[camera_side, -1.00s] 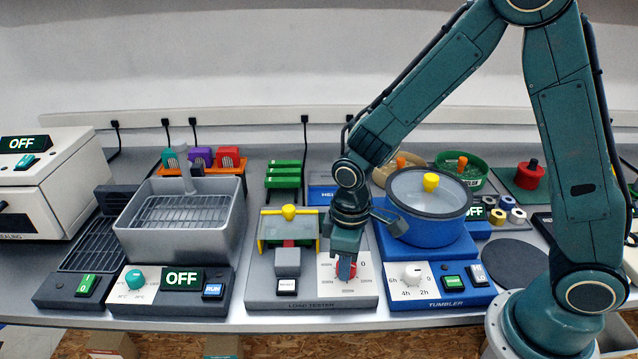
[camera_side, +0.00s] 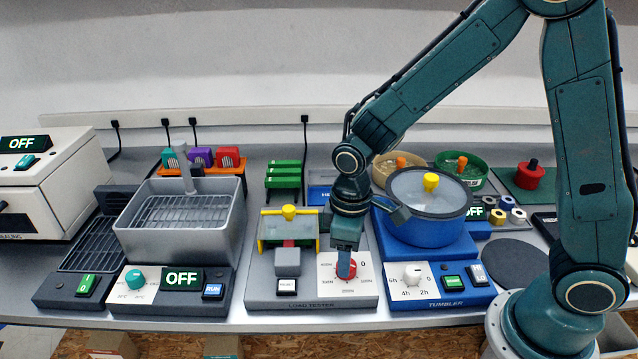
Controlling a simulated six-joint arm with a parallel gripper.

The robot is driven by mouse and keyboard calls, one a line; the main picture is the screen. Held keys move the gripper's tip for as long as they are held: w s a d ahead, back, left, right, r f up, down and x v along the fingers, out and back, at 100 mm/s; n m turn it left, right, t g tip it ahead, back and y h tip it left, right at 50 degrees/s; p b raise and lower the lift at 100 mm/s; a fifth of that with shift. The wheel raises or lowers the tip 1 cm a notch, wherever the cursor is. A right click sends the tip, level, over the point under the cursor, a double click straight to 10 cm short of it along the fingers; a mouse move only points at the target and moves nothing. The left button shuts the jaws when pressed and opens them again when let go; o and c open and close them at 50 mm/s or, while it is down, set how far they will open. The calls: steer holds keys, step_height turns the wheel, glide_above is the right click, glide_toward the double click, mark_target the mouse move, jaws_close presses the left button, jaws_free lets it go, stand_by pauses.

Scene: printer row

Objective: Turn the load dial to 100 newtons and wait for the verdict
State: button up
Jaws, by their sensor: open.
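The load tester (camera_side: 310,303) stands at the front middle of the bench, with a white dial plate (camera_side: 361,284) on its right. The red load dial (camera_side: 352,268) sits on that plate with force marks around it. A "0" shows at its upper right; the other marks are too small to read surely. My gripper (camera_side: 346,268) points down at the dial, its fingers in front of it and partly hiding it. It is open; I cannot tell whether a finger touches the dial. The tester's small white-labelled block (camera_side: 287,286) is at left, its label unreadable.
The blue tumbler (camera_side: 425,235) with a yellow knob stands close to the right of my gripper. The tester's yellow-green frame (camera_side: 288,235) is to the left. A grey basin (camera_side: 185,235) and an "OFF" display (camera_side: 182,279) stand further left.

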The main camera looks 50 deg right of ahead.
step_height(320, 180, up, 11)
steer(key=shift+r, duration=0.15)
stand_by(0.4)
steer(key=shift+r, duration=0.1)
steer(key=s+d+r+m+t, duration=0.2)
steer(key=s+d+r+m, duration=0.1)
steer(key=s, duration=0.5)
steer(key=s+d+r+m+t, duration=0.3)
steer(key=s+d+r, duration=0.2)
steer(key=s+d, duration=0.1)
steer(key=shift+s+r+t, duration=0.2)
steer(key=shift+s+t, duration=0.1)
steer(key=shift+s, duration=0.55)
steer(key=shift+w+d, duration=0.1)
stand_by(4.0)
